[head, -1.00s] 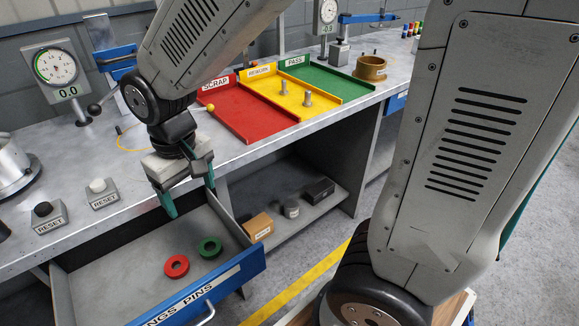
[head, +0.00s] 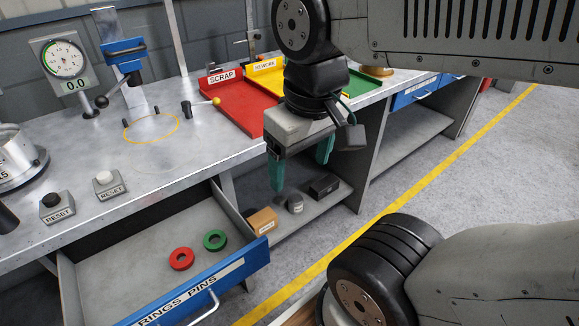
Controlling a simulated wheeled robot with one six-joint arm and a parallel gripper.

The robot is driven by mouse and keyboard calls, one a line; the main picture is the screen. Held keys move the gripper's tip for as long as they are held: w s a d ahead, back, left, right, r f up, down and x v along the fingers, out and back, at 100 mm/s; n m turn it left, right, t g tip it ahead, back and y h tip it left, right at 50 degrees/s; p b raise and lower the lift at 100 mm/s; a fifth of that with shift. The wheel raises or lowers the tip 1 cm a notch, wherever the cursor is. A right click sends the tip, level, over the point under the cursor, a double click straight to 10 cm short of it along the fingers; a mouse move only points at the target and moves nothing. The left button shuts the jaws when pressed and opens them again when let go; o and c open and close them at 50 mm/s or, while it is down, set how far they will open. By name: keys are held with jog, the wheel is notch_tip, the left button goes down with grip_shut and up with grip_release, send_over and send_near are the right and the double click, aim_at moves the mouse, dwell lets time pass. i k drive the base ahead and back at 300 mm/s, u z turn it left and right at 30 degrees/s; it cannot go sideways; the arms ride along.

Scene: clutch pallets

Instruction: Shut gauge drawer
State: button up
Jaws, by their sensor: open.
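The gauge drawer (head: 262,258) is pulled out from under the bench, with a blue front labelled "RINGS PINS" and a silver bar handle (head: 205,308). A red ring (head: 181,258) and a green ring (head: 215,240) lie on its grey floor. My gripper (head: 300,172) has teal fingers pointing down, apart, with nothing seen between them. It hangs in front of the bench edge, up and to the right of the drawer front in the picture, and does not appear to touch it. The drawer's lower left part is cut off by the picture edge.
Two reset buttons (head: 56,208) stand on the bench near its front edge. Red scrap (head: 238,103), yellow rework and green trays lie behind my gripper. A shelf below holds a cardboard box (head: 262,221) and small items. The floor (head: 470,170) at right is open.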

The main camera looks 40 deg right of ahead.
aim_at(133, 281)
jog(key=u, duration=0.35)
jog(key=k, duration=1)
jog(key=z, duration=0.35)
